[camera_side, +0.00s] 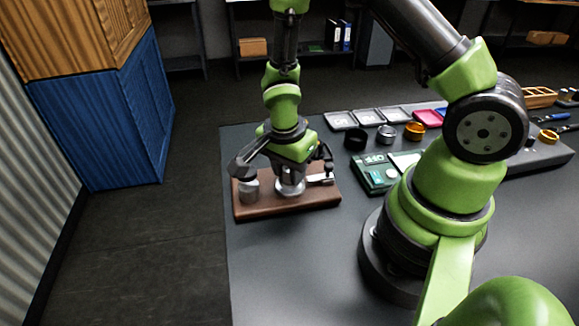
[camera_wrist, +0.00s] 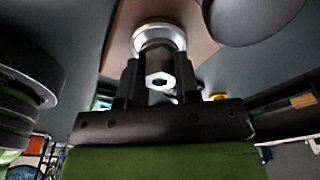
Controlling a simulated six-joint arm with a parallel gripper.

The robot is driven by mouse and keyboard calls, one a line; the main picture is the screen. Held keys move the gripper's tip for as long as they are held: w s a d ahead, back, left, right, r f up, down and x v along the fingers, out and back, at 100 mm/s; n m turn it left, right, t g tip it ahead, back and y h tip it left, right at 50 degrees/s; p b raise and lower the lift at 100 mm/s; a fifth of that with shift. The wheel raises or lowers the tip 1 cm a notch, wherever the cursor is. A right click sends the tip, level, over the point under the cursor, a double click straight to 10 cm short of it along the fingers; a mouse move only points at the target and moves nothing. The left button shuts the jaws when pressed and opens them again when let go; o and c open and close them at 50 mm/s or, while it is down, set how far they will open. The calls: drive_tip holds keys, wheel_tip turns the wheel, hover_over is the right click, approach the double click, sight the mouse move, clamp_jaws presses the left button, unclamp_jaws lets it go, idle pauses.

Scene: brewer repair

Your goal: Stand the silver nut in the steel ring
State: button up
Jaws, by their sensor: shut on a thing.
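The silver nut (camera_wrist: 160,66) is a hexagonal piece with a dark hole, held between the two dark fingers of my gripper (camera_wrist: 160,84) in the wrist view. Directly beyond the nut is a bright round steel ring (camera_wrist: 159,33) on the brown board. The nut lines up with the ring in that view, but I cannot tell whether it touches or sits inside it. In the side view my gripper (camera_side: 292,166) points down over a silver round part (camera_side: 290,187) on the wooden board (camera_side: 262,209). The nut is not clear there.
A grey cylinder (camera_side: 249,190) stands on the board left of my gripper. Right of the board lie a green circuit board (camera_side: 373,174), a black ring (camera_side: 355,139), a silver ring (camera_side: 386,135) and an orange ring (camera_side: 415,131). Trays (camera_side: 341,120) line the back. The front table is clear.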

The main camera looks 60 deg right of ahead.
drive_tip(key=shift+f, duration=0.6)
idle(1.2)
drive_tip(key=o, duration=1.4)
drive_tip(key=shift+o, duration=0.2)
drive_tip(key=shift+r, duration=3.7)
drive_tip(key=s+a+r+n+t+y, duration=0.1)
drive_tip(key=s+r+n+t, duration=0.1)
drive_tip(key=r+n, duration=0.3)
drive_tip(key=s+a+r+n+t+y, duration=0.1)
drive_tip(key=s+a+r+n+t, duration=0.1)
drive_tip(key=s+r+n, duration=0.3)
drive_tip(key=s+a+r+n+t+y, duration=0.1)
drive_tip(key=s+r+n+t, duration=0.2)
drive_tip(key=r, duration=0.7)
drive_tip(key=shift+s+a+r+n, duration=0.25)
drive_tip(key=shift+s+n, duration=0.15)
drive_tip(key=shift+n, duration=0.5)
